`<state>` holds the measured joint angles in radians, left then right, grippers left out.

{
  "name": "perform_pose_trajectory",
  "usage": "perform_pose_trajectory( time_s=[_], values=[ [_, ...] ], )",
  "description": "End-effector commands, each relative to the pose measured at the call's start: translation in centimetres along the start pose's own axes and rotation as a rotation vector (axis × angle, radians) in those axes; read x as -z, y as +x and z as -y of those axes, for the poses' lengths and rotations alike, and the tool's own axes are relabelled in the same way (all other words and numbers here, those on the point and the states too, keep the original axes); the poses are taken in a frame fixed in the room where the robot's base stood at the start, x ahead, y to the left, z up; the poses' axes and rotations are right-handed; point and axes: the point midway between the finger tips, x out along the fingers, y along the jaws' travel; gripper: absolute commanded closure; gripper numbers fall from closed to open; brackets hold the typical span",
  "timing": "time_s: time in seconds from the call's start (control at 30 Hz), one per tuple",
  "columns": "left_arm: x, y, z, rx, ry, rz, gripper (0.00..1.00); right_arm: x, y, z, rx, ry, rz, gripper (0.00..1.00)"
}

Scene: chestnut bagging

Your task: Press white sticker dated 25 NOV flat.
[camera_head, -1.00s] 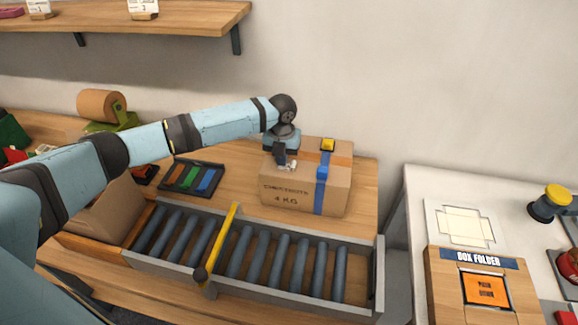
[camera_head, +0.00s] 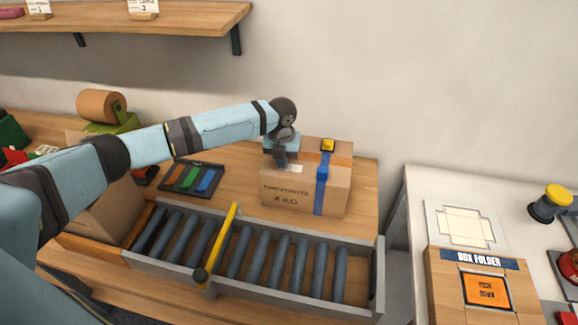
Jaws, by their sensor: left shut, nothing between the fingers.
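A white sticker (camera_head: 294,168) lies on the top of the cardboard box (camera_head: 301,197), near its front edge and left of the blue strap. Its print is too small to read. The box front reads 4 KG. My left gripper (camera_head: 280,164) is shut and empty, pointing down over the box top at the left end of the sticker. It hides part of the box top there, and I cannot tell whether it touches the sticker. My right gripper is not in view.
A roller conveyor (camera_head: 377,270) with a yellow bar (camera_head: 219,240) runs in front of the box. A tray of coloured strips (camera_head: 213,168) lies left of it. A box folder (camera_head: 465,259) stands on the white table at right.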

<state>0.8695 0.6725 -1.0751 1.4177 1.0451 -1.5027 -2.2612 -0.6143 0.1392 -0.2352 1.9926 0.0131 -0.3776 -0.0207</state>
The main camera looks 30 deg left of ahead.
Motion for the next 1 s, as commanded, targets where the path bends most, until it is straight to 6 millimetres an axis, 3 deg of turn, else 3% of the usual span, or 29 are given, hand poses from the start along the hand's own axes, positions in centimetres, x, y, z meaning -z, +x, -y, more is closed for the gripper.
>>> perform_pose_trajectory(
  time_s=[1.0],
  values=[
    [0.11,0.28,-0.02,-0.002,0.001,-0.003,1.00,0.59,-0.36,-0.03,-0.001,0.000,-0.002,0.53]
  ],
)
